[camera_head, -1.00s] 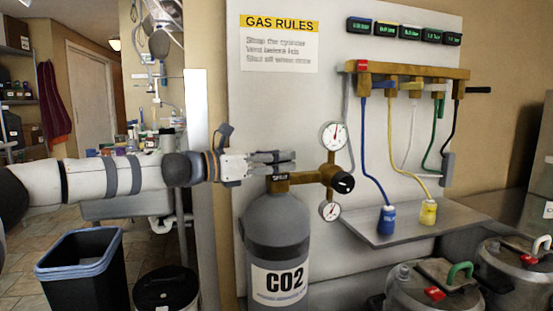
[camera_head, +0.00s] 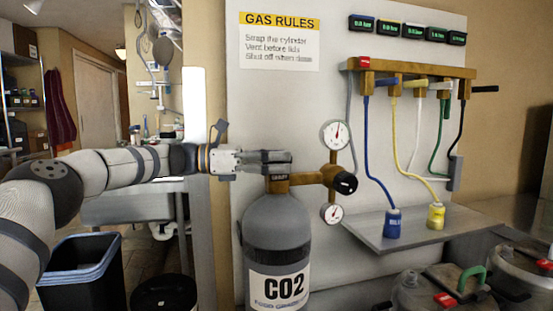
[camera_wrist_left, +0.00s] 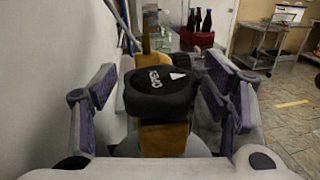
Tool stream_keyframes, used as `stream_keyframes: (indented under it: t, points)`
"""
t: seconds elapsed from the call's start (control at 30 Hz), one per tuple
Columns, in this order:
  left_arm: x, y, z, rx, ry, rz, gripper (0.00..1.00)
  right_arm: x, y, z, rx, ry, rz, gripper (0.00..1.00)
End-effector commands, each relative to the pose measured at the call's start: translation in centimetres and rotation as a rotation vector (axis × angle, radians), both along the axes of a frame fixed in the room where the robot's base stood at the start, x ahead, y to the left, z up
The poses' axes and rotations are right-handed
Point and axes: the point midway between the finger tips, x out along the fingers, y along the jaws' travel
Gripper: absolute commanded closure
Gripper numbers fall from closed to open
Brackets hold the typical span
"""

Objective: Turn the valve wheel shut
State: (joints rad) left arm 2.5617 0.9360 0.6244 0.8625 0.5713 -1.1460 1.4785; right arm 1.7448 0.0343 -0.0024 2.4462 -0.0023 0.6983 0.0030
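The black valve wheel (camera_wrist_left: 160,92), marked with white lettering that seems to read OPEN and a small pale arrow, sits on a brass stem (camera_wrist_left: 163,138) in the left wrist view. My left gripper (camera_wrist_left: 160,100) is open, with one finger on each side of the wheel. A gap shows at the left finger; the right finger is closer, and contact there is unclear. In the head view my left gripper (camera_head: 278,162) reaches in from the left over the grey CO2 cylinder (camera_head: 278,225), and its fingers hide most of the wheel. My right gripper is not in view.
A brass regulator with a black knob (camera_head: 345,183) and two gauges (camera_head: 335,134) stands just right of the fingers. A hose manifold (camera_head: 420,72) hangs above a grey shelf (camera_head: 400,235). A wall panel is close behind. Bins (camera_head: 80,275) and lidded pots (camera_head: 440,290) stand below.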

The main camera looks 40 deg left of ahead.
Motion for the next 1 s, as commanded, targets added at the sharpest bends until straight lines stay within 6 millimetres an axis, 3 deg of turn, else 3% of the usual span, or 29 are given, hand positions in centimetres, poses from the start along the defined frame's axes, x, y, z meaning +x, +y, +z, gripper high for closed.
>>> stream_keyframes:
  t: [0.3,0.7,1.0]
  points:
    - [-0.3,0.4,0.1,-0.002,-0.001,0.003,0.29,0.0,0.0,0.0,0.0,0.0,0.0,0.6]
    - [-6.3,7.8,0.1,-0.002,-0.002,0.004,0.29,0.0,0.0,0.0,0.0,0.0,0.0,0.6]
    - [-7.7,9.3,0.0,0.0,0.0,0.0,0.29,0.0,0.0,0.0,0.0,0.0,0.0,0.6]
